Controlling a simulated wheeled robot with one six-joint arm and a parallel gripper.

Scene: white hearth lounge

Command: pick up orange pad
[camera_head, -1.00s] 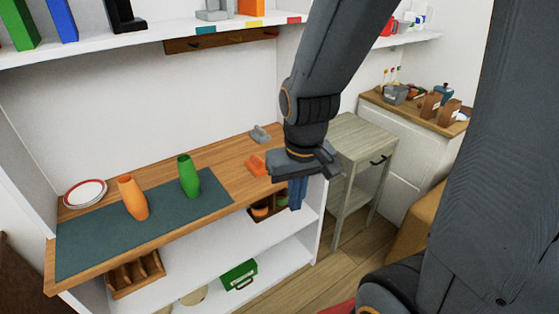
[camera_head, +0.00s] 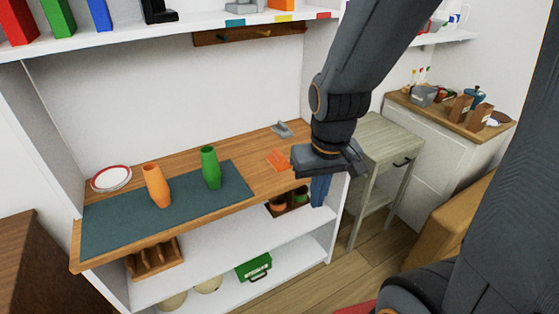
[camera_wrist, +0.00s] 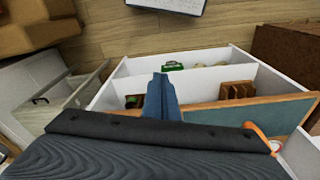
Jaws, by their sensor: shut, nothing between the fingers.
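The orange pad (camera_head: 278,160) lies on the wooden counter (camera_head: 262,182), right of the teal mat, in the head view. It looks small and flat, with an uneven outline. My gripper (camera_head: 319,191) hangs just right of the pad, near the counter's right end, with its blue fingers pointing down. The fingers are together and empty, and apart from the pad. The wrist view shows the fingers (camera_wrist: 162,98) as one narrow blue shape. I cannot make out the pad for certain there.
On the teal mat (camera_head: 110,225) stand an orange vase (camera_head: 156,186) and a green vase (camera_head: 210,167). A grey object (camera_head: 283,129) lies behind the pad. A white shelf (camera_head: 200,26) runs above. A grey-green side table (camera_head: 377,150) stands right of my gripper.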

